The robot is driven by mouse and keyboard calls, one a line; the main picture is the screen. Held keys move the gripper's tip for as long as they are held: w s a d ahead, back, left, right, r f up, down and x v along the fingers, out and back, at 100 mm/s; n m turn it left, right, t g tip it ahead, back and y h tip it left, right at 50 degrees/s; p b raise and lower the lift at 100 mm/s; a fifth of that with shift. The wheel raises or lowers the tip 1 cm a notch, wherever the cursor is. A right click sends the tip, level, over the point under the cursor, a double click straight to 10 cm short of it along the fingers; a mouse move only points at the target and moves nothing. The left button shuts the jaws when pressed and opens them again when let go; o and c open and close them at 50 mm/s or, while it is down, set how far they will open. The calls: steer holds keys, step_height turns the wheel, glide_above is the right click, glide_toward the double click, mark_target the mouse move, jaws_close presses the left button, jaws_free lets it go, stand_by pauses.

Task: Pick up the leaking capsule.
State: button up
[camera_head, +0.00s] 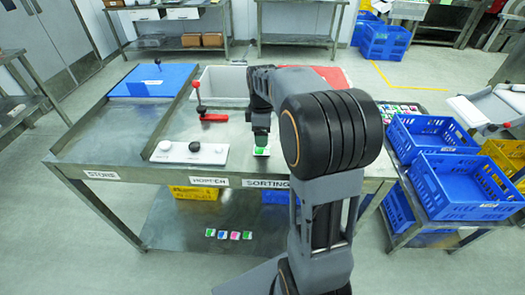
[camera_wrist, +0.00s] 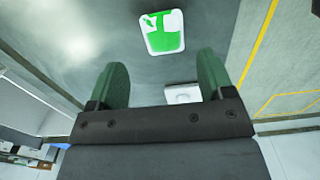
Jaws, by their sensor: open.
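A green and white capsule (camera_head: 262,151) lies on the steel table top above the SORTING label, just below my gripper (camera_head: 261,137). In the wrist view the capsule (camera_wrist: 163,32) lies flat, beyond the fingertips and roughly in line with the gap between them. My gripper (camera_wrist: 161,70) is open, with two green fingers wide apart and nothing between them. The capsule is apart from both fingers. I cannot make out a leak on it. Part of the table around it is hidden by my arm in the head view.
A white panel with knobs (camera_head: 189,154) and a red-handled lever (camera_head: 213,117) stand left of the capsule. A white bin (camera_head: 222,84) and a red surface (camera_head: 332,76) lie behind. Several capsules (camera_head: 229,235) lie on the lower shelf. Blue crates (camera_head: 455,185) stand at right.

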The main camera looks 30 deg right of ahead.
mark_target(262, 149)
steer(key=shift+s+a+f, duration=0.1)
steer(key=shift+s+f, duration=0.05)
steer(key=shift+f, duration=1.25)
steer(key=shift+s+f, duration=0.1)
steer(key=shift+f, duration=1.3)
steer(key=shift+c, duration=0.4)
steer(key=c, duration=0.9)
